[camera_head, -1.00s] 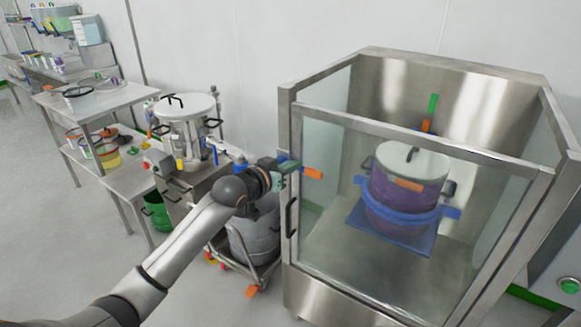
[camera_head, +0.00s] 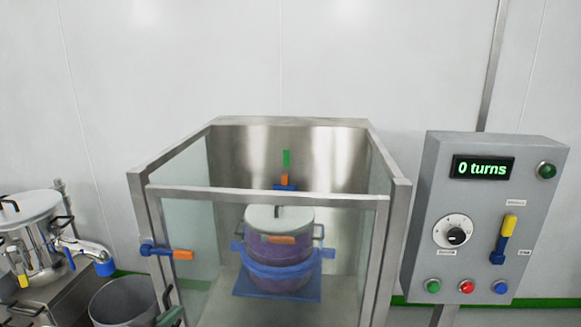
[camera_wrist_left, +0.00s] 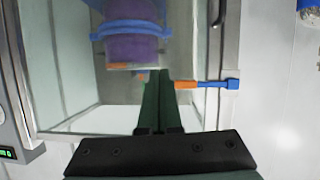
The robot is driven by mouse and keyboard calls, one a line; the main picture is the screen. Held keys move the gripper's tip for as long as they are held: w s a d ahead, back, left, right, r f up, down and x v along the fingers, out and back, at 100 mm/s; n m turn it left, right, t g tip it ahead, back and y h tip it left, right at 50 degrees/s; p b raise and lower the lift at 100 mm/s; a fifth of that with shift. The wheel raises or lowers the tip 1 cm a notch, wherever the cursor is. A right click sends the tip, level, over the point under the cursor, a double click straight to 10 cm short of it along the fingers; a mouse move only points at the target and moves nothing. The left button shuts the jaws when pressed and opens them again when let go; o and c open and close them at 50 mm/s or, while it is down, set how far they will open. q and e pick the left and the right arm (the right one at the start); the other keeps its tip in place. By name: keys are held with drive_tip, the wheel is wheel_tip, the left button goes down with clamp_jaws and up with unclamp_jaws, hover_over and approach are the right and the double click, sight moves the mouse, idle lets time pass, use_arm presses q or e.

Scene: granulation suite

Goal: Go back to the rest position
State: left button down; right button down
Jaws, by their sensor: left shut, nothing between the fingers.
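My left gripper (camera_wrist_left: 158,100) is shut and empty in the left wrist view, its two dark green fingers together in front of the cabinet's glass door. My right gripper is not in view.
A purple drum (camera_head: 278,251) with a white lid sits in a blue cradle inside the cabinet. A control box (camera_head: 483,230) on the right reads "0 turns". A steel vessel (camera_head: 28,235) and a grey bin (camera_head: 123,303) stand at the left.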

use_arm(q)
drive_tip(key=s+d+f+g, duration=0.1)
drive_tip(key=s+d+f, duration=0.2)
drive_tip(key=s+f, duration=0.3)
drive_tip(key=s+d+f+g, duration=0.1)
drive_tip(key=s+d+f, duration=0.3)
drive_tip(key=s+f, duration=0.3)
drive_tip(key=s+d+f+m+g, duration=0.1)
drive_tip(key=s+d+f, duration=0.3)
drive_tip(key=s, duration=1.1)
wheel_tip(320, 180, down, 4)
drive_tip(key=shift+r+g, duration=0.25)
drive_tip(key=shift+g, duration=0.35)
